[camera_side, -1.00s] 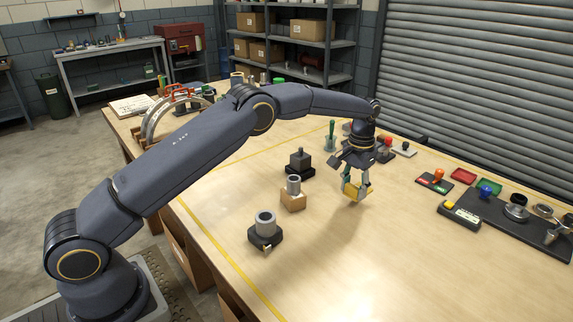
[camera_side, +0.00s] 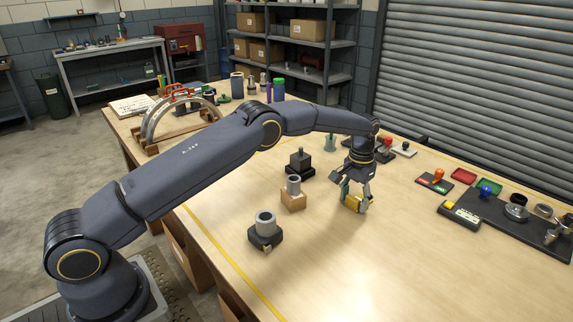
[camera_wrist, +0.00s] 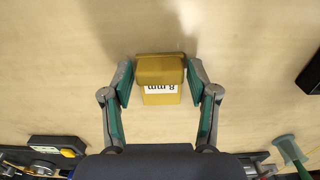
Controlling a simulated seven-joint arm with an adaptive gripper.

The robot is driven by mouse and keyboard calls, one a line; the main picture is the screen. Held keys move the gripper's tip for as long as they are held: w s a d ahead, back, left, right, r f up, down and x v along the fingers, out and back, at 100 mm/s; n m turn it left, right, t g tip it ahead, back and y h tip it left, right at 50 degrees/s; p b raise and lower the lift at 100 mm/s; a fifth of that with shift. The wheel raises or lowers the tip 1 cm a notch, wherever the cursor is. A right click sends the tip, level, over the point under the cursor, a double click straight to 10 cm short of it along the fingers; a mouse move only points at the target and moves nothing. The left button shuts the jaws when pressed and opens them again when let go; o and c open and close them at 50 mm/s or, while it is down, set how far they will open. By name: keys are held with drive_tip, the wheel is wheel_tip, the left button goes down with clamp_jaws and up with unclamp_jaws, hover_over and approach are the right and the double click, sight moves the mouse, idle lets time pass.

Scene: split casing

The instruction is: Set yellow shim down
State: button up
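The yellow shim (camera_side: 354,202) is a block with a step and a white label reading "8 mm", upside down in the wrist view (camera_wrist: 160,72). It appears to rest on the bare wooden table top. My gripper (camera_side: 356,198) points down over it, with one finger on each side. In the wrist view, the green-padded fingers of my gripper (camera_wrist: 161,82) are spread, with a narrow gap between each pad and the shim. The shim's underside is hidden.
Left of the shim stand a grey ring on a wooden block (camera_side: 292,197), a black block with a post (camera_side: 300,165) and a ring on a dark base (camera_side: 265,232). A button box (camera_side: 459,215) and a black tool tray (camera_side: 520,222) lie right. The front table is clear.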

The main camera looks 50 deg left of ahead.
drive_tip(key=shift+o, duration=0.6)
wheel_tip(320, 180, up, 12)
drive_tip(key=s+a+r+t, duration=0.25)
drive_tip(key=s+r, duration=0.65)
drive_tip(key=r, duration=0.5)
drive_tip(key=s+a+r+t, duration=0.1)
drive_tip(key=s, duration=1)
drive_tip(key=s+a+r+t, duration=0.1)
drive_tip(key=s+a, duration=0.1)
drive_tip(key=s, duration=0.9)
drive_tip(key=s+f+t, duration=0.1)
drive_tip(key=s+f, duration=0.4)
drive_tip(key=s, duration=0.3)
drive_tip(key=shift+s+f, duration=0.15)
drive_tip(key=shift+f, duration=0.05)
drive_tip(key=shift+a, duration=0.1)
